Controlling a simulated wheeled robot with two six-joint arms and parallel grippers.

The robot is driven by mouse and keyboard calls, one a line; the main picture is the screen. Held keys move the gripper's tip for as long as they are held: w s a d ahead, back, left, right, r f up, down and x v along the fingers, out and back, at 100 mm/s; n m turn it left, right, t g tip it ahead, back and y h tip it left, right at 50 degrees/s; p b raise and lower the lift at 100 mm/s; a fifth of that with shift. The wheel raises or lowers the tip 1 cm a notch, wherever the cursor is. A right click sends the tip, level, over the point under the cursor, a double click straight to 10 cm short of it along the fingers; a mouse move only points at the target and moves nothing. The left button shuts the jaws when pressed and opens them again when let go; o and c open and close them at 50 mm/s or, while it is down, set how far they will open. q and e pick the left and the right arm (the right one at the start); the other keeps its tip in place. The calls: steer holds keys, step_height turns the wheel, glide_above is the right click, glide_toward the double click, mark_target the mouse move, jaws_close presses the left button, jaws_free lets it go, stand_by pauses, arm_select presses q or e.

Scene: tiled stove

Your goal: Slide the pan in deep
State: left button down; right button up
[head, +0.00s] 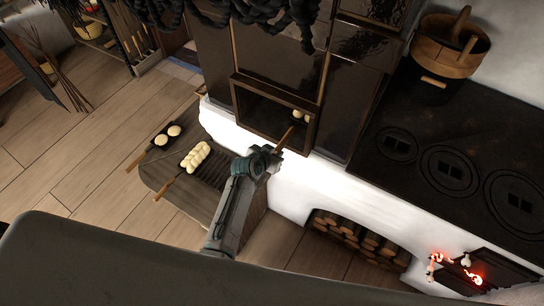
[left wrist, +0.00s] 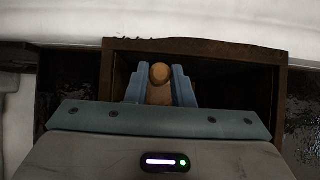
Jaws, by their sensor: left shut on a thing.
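My left gripper (head: 276,156) is in front of the oven opening (head: 240,98) in the tiled stove. It is shut on the wooden handle (head: 287,138) of a pan. The handle points into the opening, and pale rolls (head: 302,115) show inside at its right side. The pan body is dark and hard to make out inside. In the left wrist view the round end of the handle (left wrist: 160,73) sits between my two blue-grey fingers, framed by the dark opening (left wrist: 240,84). My right gripper is not in view.
A wooden bench (head: 157,174) at left holds a pan with two rolls (head: 168,134) and a braided loaf (head: 195,156) on a handled piece. The stove top (head: 425,130) is at right, with a wooden tub (head: 450,52). Red embers (head: 472,278) glow at lower right.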

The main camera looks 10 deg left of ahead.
arm_select(q)
steer(key=shift+w, duration=0.1)
steer(key=c, duration=1.2)
jaws_free()
steer(key=shift+f, duration=0.1)
steer(key=b+v, duration=0.2)
steer(key=v, duration=0.9)
steer(key=shift+d, duration=0.1)
